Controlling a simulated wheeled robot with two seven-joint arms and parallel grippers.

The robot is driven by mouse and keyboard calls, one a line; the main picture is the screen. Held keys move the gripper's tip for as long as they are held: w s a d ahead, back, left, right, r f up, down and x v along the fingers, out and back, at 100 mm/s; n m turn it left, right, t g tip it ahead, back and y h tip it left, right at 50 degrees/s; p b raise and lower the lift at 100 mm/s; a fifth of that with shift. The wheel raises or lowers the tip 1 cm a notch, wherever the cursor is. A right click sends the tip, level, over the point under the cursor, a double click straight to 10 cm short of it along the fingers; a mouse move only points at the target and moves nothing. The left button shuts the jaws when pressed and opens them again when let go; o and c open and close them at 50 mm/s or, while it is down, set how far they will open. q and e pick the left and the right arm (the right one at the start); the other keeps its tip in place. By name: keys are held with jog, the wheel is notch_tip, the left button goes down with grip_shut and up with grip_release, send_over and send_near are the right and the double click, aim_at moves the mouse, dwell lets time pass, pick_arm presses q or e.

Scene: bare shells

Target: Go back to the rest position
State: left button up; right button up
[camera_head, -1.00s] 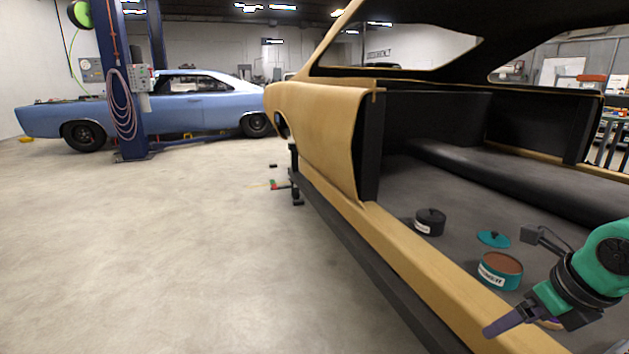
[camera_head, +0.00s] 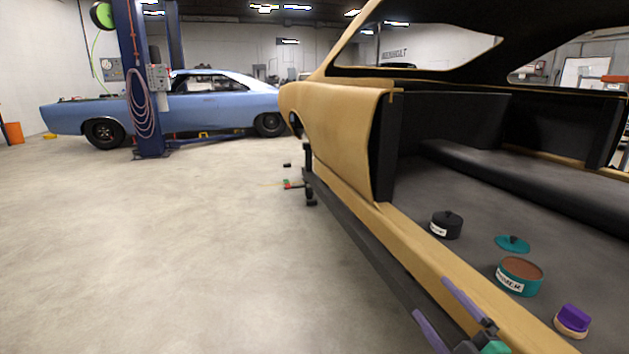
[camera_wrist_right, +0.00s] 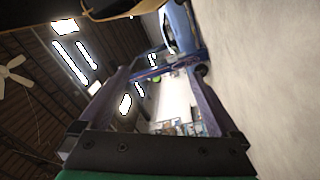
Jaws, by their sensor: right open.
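My right gripper (camera_head: 447,315) is at the bottom of the head view, in front of the tan sill of the car shell (camera_head: 430,262). Its two purple fingers are spread apart with nothing between them. In the right wrist view the open fingers (camera_wrist_right: 158,85) frame the distant workshop and ceiling lights. My left gripper is outside the views.
A blue car (camera_head: 190,104) stands at the back left beside a dark blue lift post (camera_head: 140,80). The concrete floor at the left is wide and clear. The shell's sill edge runs close beside my right gripper.

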jog(key=s+a+f+m+g+h, duration=0.1)
jog(key=s+f+m+g+h, duration=0.25)
jog(key=f, duration=0.65)
jog(key=s+f+m+g+h, duration=0.1)
jog(key=s+f+m+g, duration=0.25)
jog(key=f+m, duration=0.5)
jog(key=s+a+f+g+y, duration=0.3)
jog(key=s+a+f+g, duration=0.3)
jog(key=s+a+f, duration=0.4)
pick_arm(q)
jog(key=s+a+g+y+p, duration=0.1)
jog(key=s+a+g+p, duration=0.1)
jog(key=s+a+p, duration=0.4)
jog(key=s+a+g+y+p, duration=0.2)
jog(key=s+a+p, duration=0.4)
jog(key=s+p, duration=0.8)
jog(key=p, duration=1.2)
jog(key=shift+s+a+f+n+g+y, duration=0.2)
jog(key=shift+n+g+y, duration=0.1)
pick_arm(e)
jog(key=s+d+g+h, duration=0.2)
jog(key=s+d, duration=0.5)
jog(key=s, duration=0.3)
jog(key=s+d+m+g+h, duration=0.1)
jog(key=s+d+g, duration=0.1)
jog(key=s+d, duration=0.5)
jog(key=s, duration=0.3)
jog(key=shift+s+r+h, duration=0.2)
jog(key=shift+s+h, duration=0.15)
